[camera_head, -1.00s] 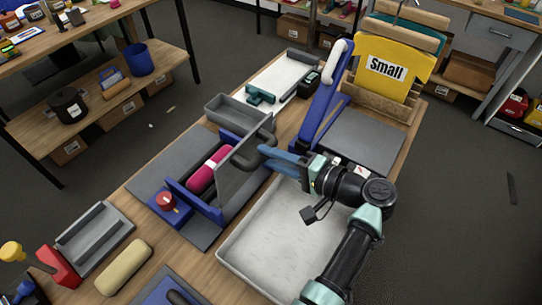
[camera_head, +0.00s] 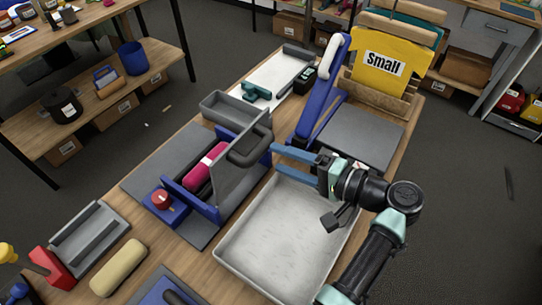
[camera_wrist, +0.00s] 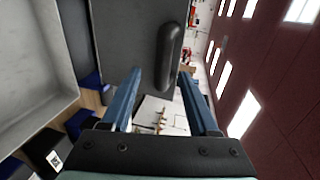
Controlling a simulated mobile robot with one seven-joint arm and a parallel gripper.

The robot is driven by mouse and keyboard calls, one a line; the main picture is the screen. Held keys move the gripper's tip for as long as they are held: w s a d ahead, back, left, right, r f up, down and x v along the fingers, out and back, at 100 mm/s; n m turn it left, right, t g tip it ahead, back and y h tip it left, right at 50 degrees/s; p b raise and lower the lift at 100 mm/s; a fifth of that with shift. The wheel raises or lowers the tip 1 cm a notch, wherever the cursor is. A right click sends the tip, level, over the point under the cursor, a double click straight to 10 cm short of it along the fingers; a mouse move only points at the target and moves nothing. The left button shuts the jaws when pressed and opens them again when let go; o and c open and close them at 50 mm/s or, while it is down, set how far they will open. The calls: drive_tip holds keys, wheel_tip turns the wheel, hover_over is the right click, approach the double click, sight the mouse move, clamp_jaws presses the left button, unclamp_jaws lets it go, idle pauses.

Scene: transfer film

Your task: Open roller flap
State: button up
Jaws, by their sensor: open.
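The roller flap (camera_head: 232,178) is a grey panel standing steeply raised on the right side of a blue roller frame (camera_head: 176,190). A dark loop handle (camera_head: 250,147) sits on its right face. The pink roller (camera_head: 205,166) lies exposed in the frame, left of the flap. My gripper (camera_head: 274,159) is open, its two blue fingers just right of the handle and apart from it. In the wrist view the dark handle (camera_wrist: 170,55) shows ahead between the fingers (camera_wrist: 161,73), with the grey flap (camera_wrist: 125,35) behind it. The flap's lower hinge edge is partly hidden.
A white tray (camera_head: 228,250) lies below my gripper. A tall blue lever arm (camera_head: 318,105) and a grey plate (camera_head: 365,135) stand behind it. A yellow "Small" shirt (camera_head: 385,63) hangs on a rack at the back. A grey bin (camera_head: 225,106) is behind the flap.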

drive_tip(key=b+v, duration=0.2)
drive_tip(key=v, duration=0.6)
drive_tip(key=shift+s+d, duration=0.2)
drive_tip(key=shift+d, duration=0.05)
drive_tip(key=shift+r, duration=0.1)
